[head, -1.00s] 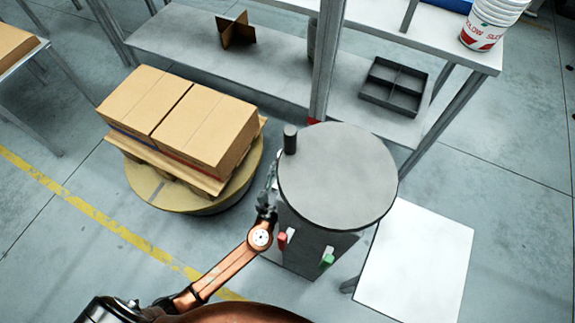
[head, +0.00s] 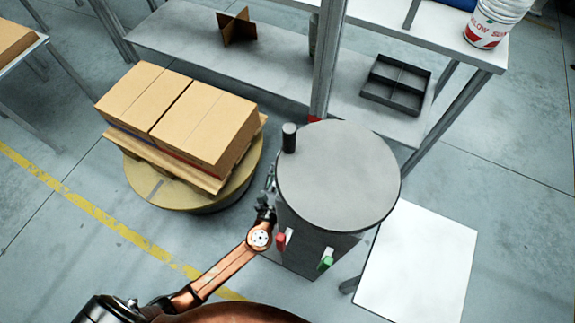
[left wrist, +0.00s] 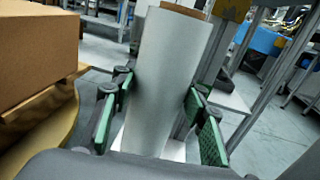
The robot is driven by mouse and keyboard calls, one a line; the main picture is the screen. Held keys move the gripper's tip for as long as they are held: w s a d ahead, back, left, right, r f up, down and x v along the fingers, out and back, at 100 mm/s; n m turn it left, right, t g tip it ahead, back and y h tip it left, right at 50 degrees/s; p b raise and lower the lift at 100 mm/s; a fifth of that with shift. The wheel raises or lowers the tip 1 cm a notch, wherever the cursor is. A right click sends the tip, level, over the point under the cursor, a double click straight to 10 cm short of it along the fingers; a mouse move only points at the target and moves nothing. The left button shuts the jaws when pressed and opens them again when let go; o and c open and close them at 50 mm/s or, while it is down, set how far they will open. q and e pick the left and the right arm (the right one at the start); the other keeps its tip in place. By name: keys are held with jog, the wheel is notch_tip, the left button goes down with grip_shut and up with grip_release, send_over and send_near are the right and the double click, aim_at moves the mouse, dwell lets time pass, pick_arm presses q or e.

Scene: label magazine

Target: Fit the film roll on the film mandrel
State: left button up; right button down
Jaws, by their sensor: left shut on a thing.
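The film roll (left wrist: 168,85) is a pale grey-white cylinder with a brown core at its top, nearly upright in the left wrist view. My left gripper (left wrist: 160,112) is shut on it, with a green-padded finger on each side. In the head view the left gripper (head: 269,192) is at the left side of a grey stand with a large round top (head: 338,177). I cannot make out the roll there. A short dark post (head: 289,138) shows at the round top's back left edge; I cannot tell whether it is the film mandrel. My right gripper is not in view.
Cardboard boxes (head: 205,120) sit on a pallet on a round tan platform (head: 190,202) to the left. Red (head: 281,239) and green (head: 327,262) parts stick out of the stand's front. A white table (head: 420,262) is at right; a shelf (head: 220,65) with a divided tray (head: 393,87) stands behind.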

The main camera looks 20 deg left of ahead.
pick_arm(q)
jog(key=o, duration=1.5)
jog(key=shift+o, duration=0.2)
jog(key=shift+f, duration=0.1)
jog(key=s+d, duration=0.1)
jog(key=s, duration=1.1)
